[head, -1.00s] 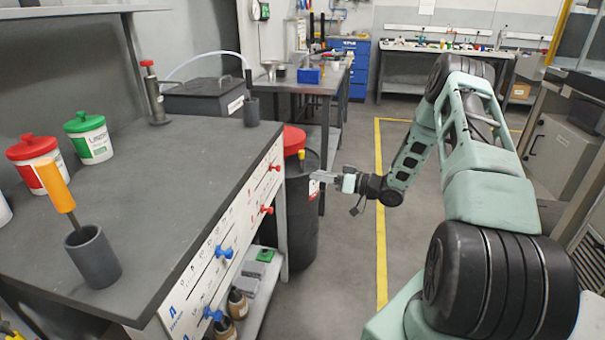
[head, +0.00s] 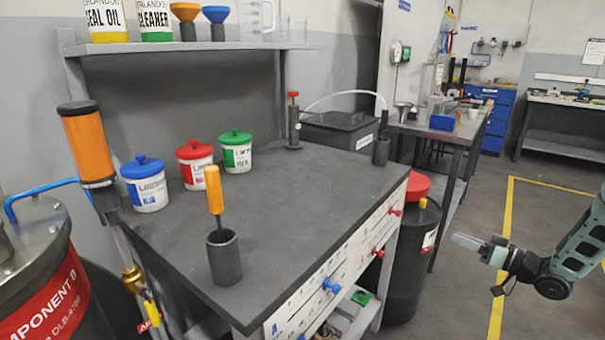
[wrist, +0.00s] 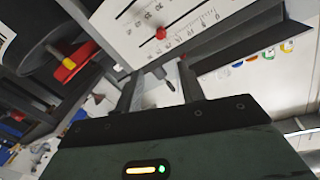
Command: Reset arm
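The white scale panel with a red knob (wrist: 160,33) lies beyond the fingertips.
A dark workbench (head: 300,215) carries lidded tubs, an orange-handled tool (head: 214,190) in a grey cup (head: 224,258), and knobs along its front. The black bin (head: 408,270) stands near my gripper. Open floor with yellow lines (head: 503,250) lies behind.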

